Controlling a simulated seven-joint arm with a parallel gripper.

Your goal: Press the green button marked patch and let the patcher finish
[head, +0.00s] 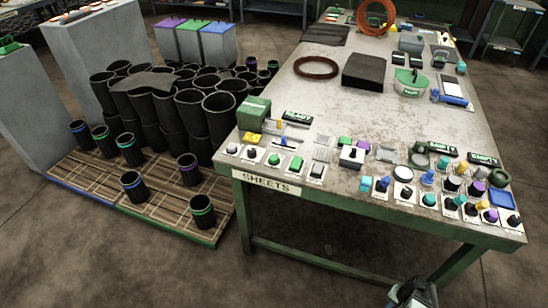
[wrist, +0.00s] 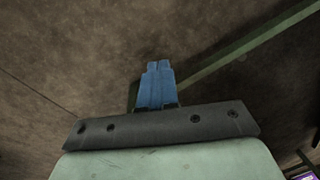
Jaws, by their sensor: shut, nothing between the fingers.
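My gripper (head: 412,293) is at the bottom edge of the head view, in front of the table and low, apart from everything on it. In the wrist view its blue fingers (wrist: 158,66) are together and empty, over bare floor. Several small buttons and knobs stand along the table's front edge. I cannot tell which device is the patcher.
The table (head: 340,103) has a green frame and a "SHEETS" label (head: 268,185). A "READY" sign (head: 298,117) and an "EMPTY" sign (head: 443,149) stand on it. The floor before the table is clear.

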